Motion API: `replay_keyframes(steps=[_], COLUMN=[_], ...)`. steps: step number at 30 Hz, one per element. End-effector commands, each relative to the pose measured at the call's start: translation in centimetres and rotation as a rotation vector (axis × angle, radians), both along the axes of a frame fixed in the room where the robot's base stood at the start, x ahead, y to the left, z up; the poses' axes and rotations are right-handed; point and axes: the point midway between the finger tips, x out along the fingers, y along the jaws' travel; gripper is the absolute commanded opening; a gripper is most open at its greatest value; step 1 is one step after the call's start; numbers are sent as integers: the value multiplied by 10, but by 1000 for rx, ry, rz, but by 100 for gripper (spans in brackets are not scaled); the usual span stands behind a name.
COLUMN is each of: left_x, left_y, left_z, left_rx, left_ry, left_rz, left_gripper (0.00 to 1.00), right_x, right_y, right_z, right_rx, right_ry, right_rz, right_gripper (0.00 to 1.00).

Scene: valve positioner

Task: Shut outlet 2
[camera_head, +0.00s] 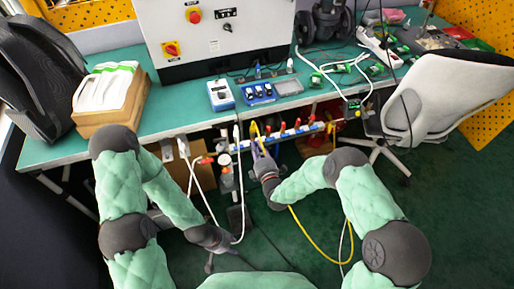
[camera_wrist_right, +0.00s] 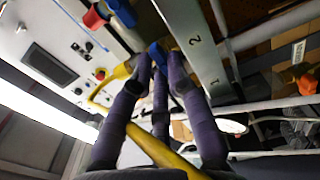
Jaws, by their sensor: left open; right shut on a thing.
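A pale outlet rail (camera_head: 285,135) with several red and blue fittings runs below the bench's front edge. In the right wrist view the rail (camera_wrist_right: 203,60) shows the numbers 2 and 1. My right gripper (camera_head: 262,152) is at the rail's left part. In the wrist view its dark fingertips (camera_wrist_right: 158,60) close around a small blue part (camera_wrist_right: 157,49) beside the number 2. The fingers hide most of this part. A yellow hose (camera_wrist_right: 165,153) passes by the fingers. My left gripper (camera_head: 221,253) is open and empty, low and apart from the rail.
The yellow hose (camera_head: 312,239) hangs in a loop right of my right gripper. A white cable (camera_head: 207,203) hangs near my left arm. The green bench (camera_head: 190,114) holds a wooden box (camera_head: 110,102) and a grey cabinet (camera_head: 220,35). An office chair (camera_head: 440,95) stands at right.

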Motion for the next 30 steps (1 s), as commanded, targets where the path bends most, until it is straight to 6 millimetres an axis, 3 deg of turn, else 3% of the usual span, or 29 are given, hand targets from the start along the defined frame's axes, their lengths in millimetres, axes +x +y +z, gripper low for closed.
replay_keyframes(steps=[15, 16, 18, 30], left_x=[0, 0, 0, 0], left_y=[0, 0, 0, 0], left_z=[0, 0, 0, 0], left_rx=[0, 0, 0, 0], left_ry=[0, 0, 0, 0], left_rz=[0, 0, 0, 0], left_gripper=[41, 41, 41, 41], right_x=[-1, -1, -1, -3], right_y=[1, 1, 1, -1], right_z=[-1, -1, -1, 0], right_rx=[-21, -21, -21, -19], right_ry=[-5, -5, -5, -5], right_rz=[1, 2, 2, 0], right_gripper=[0, 20, 40, 41])
